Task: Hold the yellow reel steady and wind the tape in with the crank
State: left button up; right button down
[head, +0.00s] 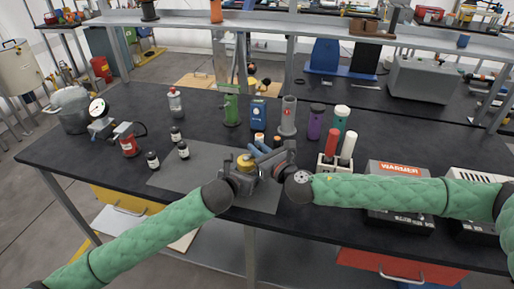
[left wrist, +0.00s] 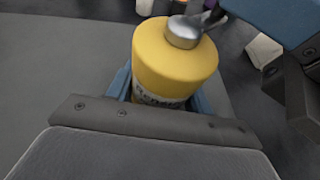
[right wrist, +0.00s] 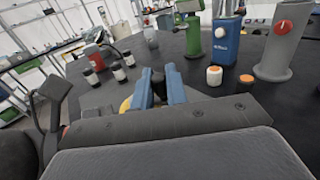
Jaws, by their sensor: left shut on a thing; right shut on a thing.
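The yellow reel (head: 244,160) stands on the grey mat near the table's front. In the left wrist view the reel (left wrist: 172,65) fills the middle, with a grey metal hub (left wrist: 183,32) on top. My left gripper (head: 242,172) is shut on the reel's body, blue fingers on both sides. My right gripper (head: 264,147) is just right of and above the reel, its blue fingers closed around a dark part of the crank (right wrist: 159,88). The crank is mostly hidden by the fingers. Only a sliver of yellow shows in the right wrist view. I cannot make out the tape.
Behind are a green stand (head: 231,110), a blue box (head: 258,112) and a grey post (head: 288,117). A holder with red and white tubes (head: 338,160) and a warmer (head: 399,180) stand right.

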jog(key=shift+s+m+t+h, duration=0.25)
jog(key=shift+m+t+h, duration=0.15)
jog(key=shift+m+h, duration=0.4)
jog(key=shift+s+m+t+h, duration=0.2)
jog(key=shift+m+t+h, duration=0.3)
jog(key=shift+h, duration=0.55)
jog(key=shift+s+m+t+h, duration=0.3)
jog(key=shift+m+h, duration=0.4)
jog(key=shift+h, duration=0.25)
jog(key=shift+d, duration=0.1)
jog(key=c, duration=1.5)
grip_release()
jog(key=v, duration=1.2)
